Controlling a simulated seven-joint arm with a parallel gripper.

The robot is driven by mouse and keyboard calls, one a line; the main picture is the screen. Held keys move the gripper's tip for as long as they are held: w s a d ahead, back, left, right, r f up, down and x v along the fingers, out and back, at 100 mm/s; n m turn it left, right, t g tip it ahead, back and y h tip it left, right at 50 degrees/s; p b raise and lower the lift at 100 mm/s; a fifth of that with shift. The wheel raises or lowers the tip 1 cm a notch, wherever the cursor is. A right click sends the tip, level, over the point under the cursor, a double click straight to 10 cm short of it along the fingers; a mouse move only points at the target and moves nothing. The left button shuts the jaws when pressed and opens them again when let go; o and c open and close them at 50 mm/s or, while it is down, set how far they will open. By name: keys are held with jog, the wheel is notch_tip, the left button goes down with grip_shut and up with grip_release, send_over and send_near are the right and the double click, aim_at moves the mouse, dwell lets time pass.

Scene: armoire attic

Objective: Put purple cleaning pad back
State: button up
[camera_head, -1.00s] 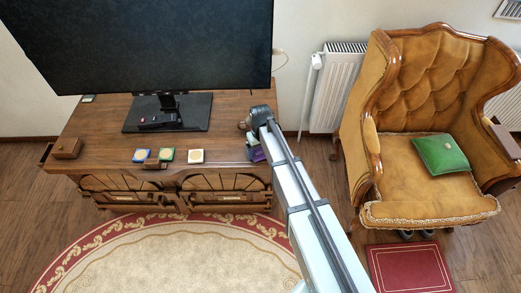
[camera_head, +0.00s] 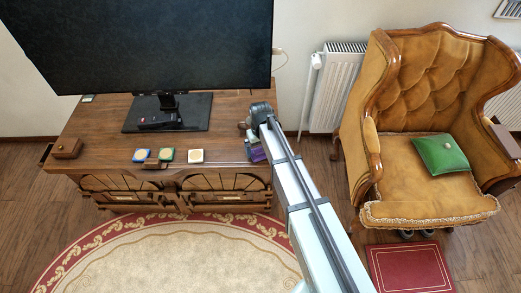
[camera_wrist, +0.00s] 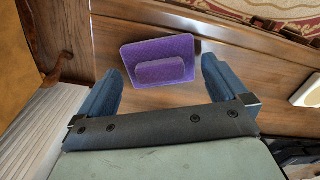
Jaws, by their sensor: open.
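The purple cleaning pad (camera_wrist: 157,60) lies on the wooden cabinet top (camera_wrist: 230,78) in the wrist view. It is a flat purple slab with a raised purple block on it. In the head view the pad (camera_head: 257,154) shows only in part, at the right end of the cabinet, beside my arm. My gripper (camera_wrist: 160,80) is open, its two dark blue fingers on either side of the pad's near part. Whether the fingers are level with the pad or above it I cannot tell. In the head view the fingers are mostly hidden by my wrist.
Three small coloured square items (camera_head: 167,155) lie along the cabinet's front edge. A large screen (camera_head: 140,45) stands on a black base behind them. A small wooden box (camera_head: 67,148) is at the left end. An armchair (camera_head: 425,205) with a green cushion (camera_head: 440,154) stands right.

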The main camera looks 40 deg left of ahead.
aim_at(261, 150)
notch_tip(261, 150, up, 11)
jog(key=shift+f, duration=0.15)
dwell(0.4)
jog(key=w+d+f+m+g+h, duration=0.1)
jog(key=w+d+f+m, duration=0.15)
jog(key=d+f, duration=0.6)
jog(key=w+d+f+m, duration=0.1)
jog(key=w+d+f, duration=0.35)
jog(key=d, duration=0.75)
jog(key=s+d+f+m+g, duration=0.1)
jog(key=d+f, duration=0.4)
jog(key=d, duration=0.4)
jog(key=s+d+f+m+g, duration=0.1)
jog(key=s+d+f+m, duration=0.1)
jog(key=d+f, duration=0.45)
jog(key=s+d+f+m+g, duration=0.1)
jog(key=s+d+f+m, duration=0.3)
jog(key=d, duration=0.6)
jog(key=s+d+f+g, duration=0.1)
jog(key=s+d+f, duration=0.1)
jog(key=s+d, duration=0.6)
jog(key=s+d+f+m+g+y, duration=0.1)
jog(key=s+d+f+m, duration=0.1)
jog(key=s+d, duration=0.8)
jog(key=shift+s+d+m+g, duration=0.15)
jog(key=shift+s+m+g, duration=0.35)
jog(key=shift+s, duration=0.35)
